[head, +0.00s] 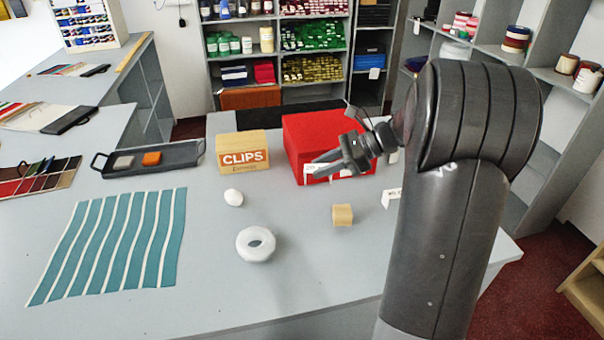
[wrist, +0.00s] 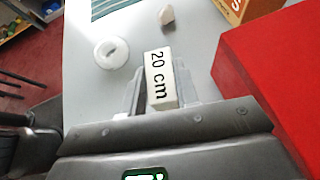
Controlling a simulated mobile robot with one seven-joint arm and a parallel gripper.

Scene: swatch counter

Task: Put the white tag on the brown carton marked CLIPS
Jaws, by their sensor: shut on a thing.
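My gripper (head: 318,166) is shut on a white tag (head: 310,171), held in front of the red box's left part in the head view. In the wrist view the tag (wrist: 159,78) sits between the fingers (wrist: 160,92) and reads "20 cm". The brown carton (head: 243,152) with an orange CLIPS label stands on the counter, left of my gripper. Its corner with an orange patch and a letter S (wrist: 236,9) shows at the top of the wrist view. The carton's top looks bare. The tag is apart from the carton.
The red box (head: 320,132) stands right of the carton, close to my gripper. A white egg-like thing (head: 233,197), white ring (head: 256,244), wooden block (head: 342,215) and another white tag (head: 391,198) lie in front. A dark tray (head: 178,160) is left; striped cloth (head: 112,243) lies front left.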

